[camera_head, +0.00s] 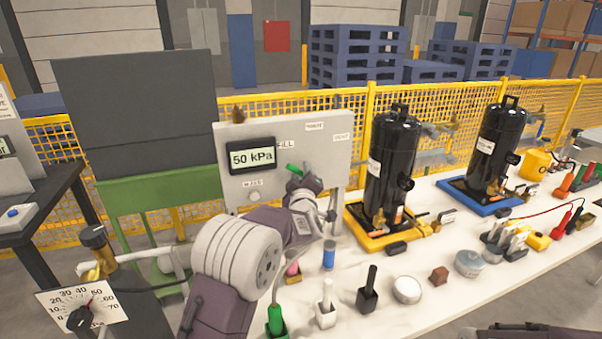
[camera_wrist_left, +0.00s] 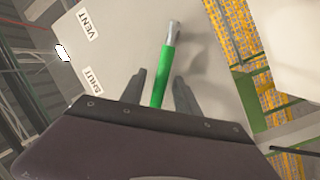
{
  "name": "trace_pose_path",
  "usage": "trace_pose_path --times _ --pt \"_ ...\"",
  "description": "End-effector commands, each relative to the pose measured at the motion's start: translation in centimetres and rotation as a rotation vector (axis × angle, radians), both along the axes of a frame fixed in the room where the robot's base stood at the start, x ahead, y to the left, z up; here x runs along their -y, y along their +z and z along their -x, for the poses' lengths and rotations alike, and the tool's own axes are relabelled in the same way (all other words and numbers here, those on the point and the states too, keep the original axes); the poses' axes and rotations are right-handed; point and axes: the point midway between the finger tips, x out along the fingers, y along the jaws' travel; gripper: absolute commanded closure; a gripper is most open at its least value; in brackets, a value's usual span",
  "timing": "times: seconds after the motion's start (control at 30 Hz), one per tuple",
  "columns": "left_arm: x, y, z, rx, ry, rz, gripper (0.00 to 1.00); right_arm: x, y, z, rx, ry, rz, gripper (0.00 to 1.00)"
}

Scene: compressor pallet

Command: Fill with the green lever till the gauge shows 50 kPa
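The green lever (camera_head: 292,168) is on the grey panel (camera_head: 333,181) and points left, near the FILL label. The panel's display (camera_head: 251,157) reads 50 kPa. My left gripper (camera_head: 306,184) is at the lever. In the left wrist view the green lever (camera_wrist_left: 164,75) lies between its two fingers (camera_wrist_left: 162,93), with gaps showing at the sides, so it looks open. VENT and SHUT labels show there; FILL is hidden. My right gripper is out of view.
Two black cylinders (camera_head: 391,165) (camera_head: 498,142) stand on yellow and blue trays to the right. Small items, including a black-handled block (camera_head: 367,290) and a round tin (camera_head: 407,289), line the white table (camera_head: 440,312). A yellow fence (camera_head: 452,117) runs behind.

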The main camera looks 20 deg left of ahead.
Motion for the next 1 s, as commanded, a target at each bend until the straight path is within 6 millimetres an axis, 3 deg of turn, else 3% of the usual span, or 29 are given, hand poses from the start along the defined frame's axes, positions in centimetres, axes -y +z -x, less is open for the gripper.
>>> trace_pose_path --times 0.3,0.43,0.47,1.0 --pt "-0.16 -0.03 -0.54 -0.001 -0.001 0.000 0.62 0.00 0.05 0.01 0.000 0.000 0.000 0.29" --pt "-0.15 -0.03 -0.52 -0.001 -0.001 0.000 0.98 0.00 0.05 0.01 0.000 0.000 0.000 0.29" --pt "-0.15 -0.03 -0.52 -0.001 -0.001 0.000 1.00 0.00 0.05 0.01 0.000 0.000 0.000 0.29" --pt "-0.13 -0.05 -0.50 -0.001 -0.002 0.000 1.00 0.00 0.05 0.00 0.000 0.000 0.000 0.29"
